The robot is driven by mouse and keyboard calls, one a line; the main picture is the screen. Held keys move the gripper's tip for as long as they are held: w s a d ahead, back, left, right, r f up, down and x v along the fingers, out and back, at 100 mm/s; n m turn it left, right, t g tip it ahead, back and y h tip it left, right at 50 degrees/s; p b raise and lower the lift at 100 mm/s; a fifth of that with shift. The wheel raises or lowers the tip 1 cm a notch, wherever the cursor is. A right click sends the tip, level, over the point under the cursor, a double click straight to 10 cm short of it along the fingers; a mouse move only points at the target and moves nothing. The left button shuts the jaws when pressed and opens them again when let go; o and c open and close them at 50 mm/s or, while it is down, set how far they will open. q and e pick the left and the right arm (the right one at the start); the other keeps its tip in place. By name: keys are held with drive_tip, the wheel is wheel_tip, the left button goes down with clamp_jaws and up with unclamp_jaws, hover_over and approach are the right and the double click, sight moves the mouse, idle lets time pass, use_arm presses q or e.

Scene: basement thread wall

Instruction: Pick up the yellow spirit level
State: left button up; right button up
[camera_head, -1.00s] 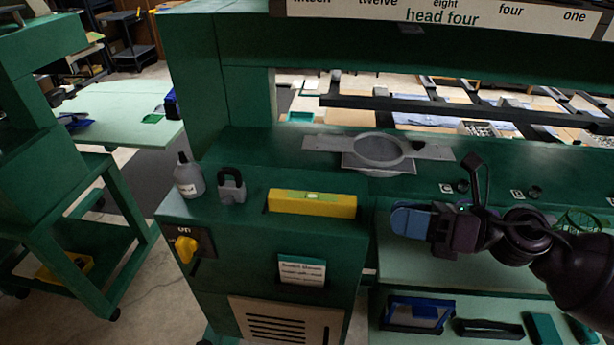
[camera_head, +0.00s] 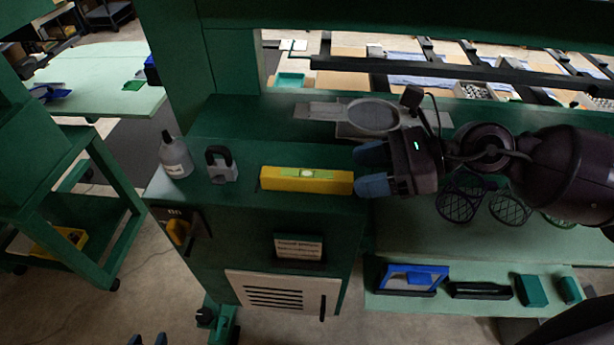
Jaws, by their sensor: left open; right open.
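The yellow spirit level (camera_head: 307,180) lies flat on the green machine top, its long side running left to right, with a pale green vial in its middle. My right gripper (camera_head: 358,171) comes in from the right with its blue fingers open. Its fingertips are at the right end of the level, one finger farther back and one nearer the front; I cannot tell whether they touch it. My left gripper (camera_head: 147,340) shows only as two blue fingertips, apart, at the bottom edge, far from the level.
A grey padlock (camera_head: 221,165) and a grey bottle (camera_head: 175,157) stand left of the level. A grey ring-shaped plate (camera_head: 372,116) lies behind it. Round wire baskets (camera_head: 458,203) are below my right arm. A lower shelf (camera_head: 470,303) holds a blue tray and dark items.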

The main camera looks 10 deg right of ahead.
sight(335, 175)
drive_tip(key=shift+w+a+f, duration=0.1)
drive_tip(key=shift+w+a, duration=0.05)
drive_tip(key=shift+a, duration=0.35)
drive_tip(key=p+x, duration=0.1)
drive_tip(key=x, duration=0.2)
drive_tip(key=shift+w+a, duration=0.1)
drive_tip(key=shift+w, duration=0.05)
drive_tip(key=shift+w+a+f, duration=0.15)
drive_tip(key=shift+a+f, duration=0.15)
drive_tip(key=shift+a, duration=0.15)
